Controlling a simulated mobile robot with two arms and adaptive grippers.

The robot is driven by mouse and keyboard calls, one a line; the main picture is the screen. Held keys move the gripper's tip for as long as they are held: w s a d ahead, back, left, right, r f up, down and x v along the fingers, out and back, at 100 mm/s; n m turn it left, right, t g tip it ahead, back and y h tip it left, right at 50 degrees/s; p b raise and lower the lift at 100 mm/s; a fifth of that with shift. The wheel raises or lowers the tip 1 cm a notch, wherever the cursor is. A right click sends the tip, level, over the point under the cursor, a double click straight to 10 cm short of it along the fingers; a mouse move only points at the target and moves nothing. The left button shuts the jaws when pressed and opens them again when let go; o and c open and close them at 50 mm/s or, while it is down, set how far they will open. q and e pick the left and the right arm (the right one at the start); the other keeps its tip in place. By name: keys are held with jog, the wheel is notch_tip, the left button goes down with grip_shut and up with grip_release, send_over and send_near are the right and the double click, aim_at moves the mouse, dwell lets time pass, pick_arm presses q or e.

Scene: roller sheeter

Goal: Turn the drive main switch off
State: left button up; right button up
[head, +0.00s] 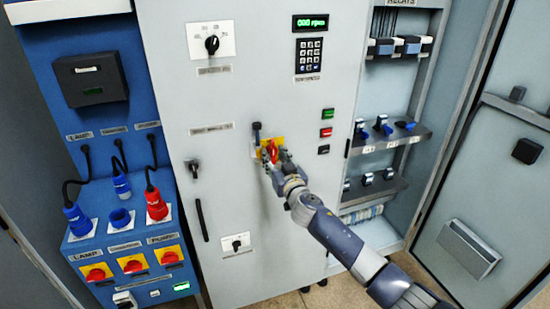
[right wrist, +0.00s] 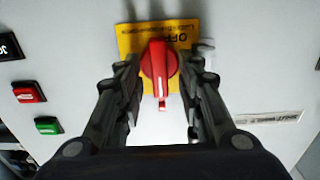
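The switch is a red rotary handle (head: 272,149) on a yellow plate on the front of the grey cabinet. In the right wrist view the red handle (right wrist: 158,68) stands lengthwise up and down the picture, and the yellow plate (right wrist: 128,38) shows upside-down "OFF" lettering. My right gripper (head: 273,159) is at the switch, and its fingers partly hide it in the head view. In the right wrist view my right gripper (right wrist: 161,75) is open, with one finger on each side of the handle and gaps visible between. My left gripper is out of view.
A green button (head: 328,114) and a red button (head: 326,132) sit right of the switch. A keypad (head: 309,50) is above. A blue panel (head: 100,150) with plugs and red rotary switches stands left. An open relay cabinet (head: 395,90) with shelves is at right.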

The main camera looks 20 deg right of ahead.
grip_shut()
jog(key=shift+n, duration=0.3)
jog(key=n, duration=0.3)
jog(key=shift+a+n+b, duration=0.1)
jog(key=shift+n+b, duration=0.2)
jog(key=n, duration=0.4)
jog(key=shift+n, duration=0.3)
jog(key=n, duration=0.4)
jog(key=shift+a+f+n, duration=0.1)
jog(key=shift+a+n, duration=0.05)
jog(key=shift+n, duration=0.15)
jog(key=shift+f+n, duration=0.15)
jog(key=shift+n, duration=2.05)
